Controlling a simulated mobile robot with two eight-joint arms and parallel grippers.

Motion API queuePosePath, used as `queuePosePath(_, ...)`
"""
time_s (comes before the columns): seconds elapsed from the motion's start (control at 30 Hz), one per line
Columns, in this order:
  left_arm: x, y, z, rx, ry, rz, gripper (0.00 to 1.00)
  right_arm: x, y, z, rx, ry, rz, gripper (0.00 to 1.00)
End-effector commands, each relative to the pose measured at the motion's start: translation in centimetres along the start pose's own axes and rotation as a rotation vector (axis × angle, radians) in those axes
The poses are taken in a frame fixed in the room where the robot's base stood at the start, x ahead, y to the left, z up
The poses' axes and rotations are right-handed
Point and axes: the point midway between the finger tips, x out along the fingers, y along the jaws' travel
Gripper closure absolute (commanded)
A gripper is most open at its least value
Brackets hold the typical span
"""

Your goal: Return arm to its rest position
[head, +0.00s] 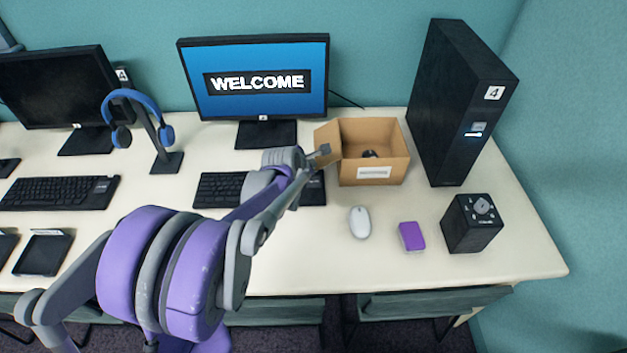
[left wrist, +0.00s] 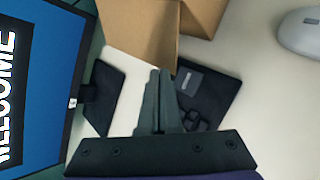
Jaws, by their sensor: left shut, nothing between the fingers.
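My left arm reaches in from the lower left of the head view over the white desk (head: 300,260). My left gripper (head: 325,151) is at the left flap of an open cardboard box (head: 373,173), above the black keyboard. It is shut and empty. In the left wrist view the closed fingers (left wrist: 160,85) point toward the cardboard box (left wrist: 140,28); I cannot tell whether they touch its flap. A small dark object (head: 370,154) lies inside the box. My right gripper is not in view.
A monitor reading WELCOME (head: 258,80) stands behind the arm. A headphone stand (head: 163,150) is to its left. A white mouse (head: 360,222), a purple block (head: 411,236) and a black cube device (head: 471,223) lie to the right. A black computer tower (head: 455,110) stands at the back right.

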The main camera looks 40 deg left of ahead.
Motion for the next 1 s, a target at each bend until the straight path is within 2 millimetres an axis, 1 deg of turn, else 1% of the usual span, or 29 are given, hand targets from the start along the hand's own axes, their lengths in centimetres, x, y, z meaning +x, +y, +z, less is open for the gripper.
queuePosePath(0.57, 0.0, 0.0, 0.0, 0.0, 0.0, 0.0, 1.0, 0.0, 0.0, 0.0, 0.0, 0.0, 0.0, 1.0)
queuePosePath(0.67, -0.5, -0.4, 0.4, 0.035, -0.001, -0.008, 1.0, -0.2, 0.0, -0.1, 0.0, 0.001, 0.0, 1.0)
queuePosePath(0.77, -2.6, -2.0, 1.7, 0.186, -0.003, -0.038, 1.0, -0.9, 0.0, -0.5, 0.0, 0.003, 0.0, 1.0)
queuePosePath(0.83, -5.0, -3.9, 3.0, 0.375, -0.01, -0.073, 1.0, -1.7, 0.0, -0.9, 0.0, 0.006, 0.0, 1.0)
queuePosePath(0.87, -6.3, -4.9, 3.6, 0.474, -0.015, -0.091, 1.0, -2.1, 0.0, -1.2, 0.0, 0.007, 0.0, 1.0)
queuePosePath(0.9, -8.1, -6.3, 4.2, 0.616, -0.025, -0.116, 1.0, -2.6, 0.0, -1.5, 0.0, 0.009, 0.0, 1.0)
queuePosePath(0.97, -10.8, -8.5, 5.0, 0.842, -0.045, -0.153, 1.0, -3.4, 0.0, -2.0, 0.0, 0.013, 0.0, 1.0)
queuePosePath(1.0, -12.6, -9.9, 5.3, 0.995, -0.061, -0.177, 1.0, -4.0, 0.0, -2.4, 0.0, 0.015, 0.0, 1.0)
